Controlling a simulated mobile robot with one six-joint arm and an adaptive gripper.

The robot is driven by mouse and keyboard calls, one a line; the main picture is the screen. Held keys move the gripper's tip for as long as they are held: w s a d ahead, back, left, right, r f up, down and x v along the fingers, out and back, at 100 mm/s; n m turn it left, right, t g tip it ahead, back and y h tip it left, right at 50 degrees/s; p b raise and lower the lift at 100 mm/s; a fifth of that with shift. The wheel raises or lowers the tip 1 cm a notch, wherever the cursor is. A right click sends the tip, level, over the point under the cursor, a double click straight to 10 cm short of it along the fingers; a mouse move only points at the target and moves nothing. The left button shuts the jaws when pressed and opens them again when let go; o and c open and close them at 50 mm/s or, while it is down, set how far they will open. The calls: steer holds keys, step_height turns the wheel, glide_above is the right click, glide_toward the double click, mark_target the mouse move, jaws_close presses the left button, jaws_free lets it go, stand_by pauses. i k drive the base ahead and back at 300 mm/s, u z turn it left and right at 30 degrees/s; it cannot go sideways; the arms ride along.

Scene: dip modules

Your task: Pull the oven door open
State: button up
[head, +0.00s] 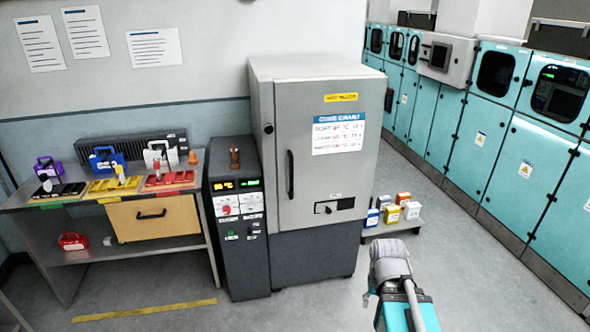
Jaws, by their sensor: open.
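The oven (262,105) is a tall grey cabinet against the wall in the middle of the head view. Its pale front door (310,195) looks shut, flush with the body. A dark vertical handle (291,177) is on the door's left side. A small dark latch or label plate (334,206) is low on the door. My arm (390,262) shows at the bottom, in front and to the right of the oven, apart from it. My gripper's fingers cannot be made out; nothing is seen touching the handle.
A dark control unit (238,260) stands directly left of the oven. A bench (95,250) with coloured trays and a drawer is further left. A low shelf (405,224) with small containers is right of the oven. Teal cabinets (470,150) line the right. Floor ahead is clear.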

mark_target(327, 130)
steer(key=z, duration=0.05)
steer(key=i, duration=0.95)
steer(key=u, duration=0.1)
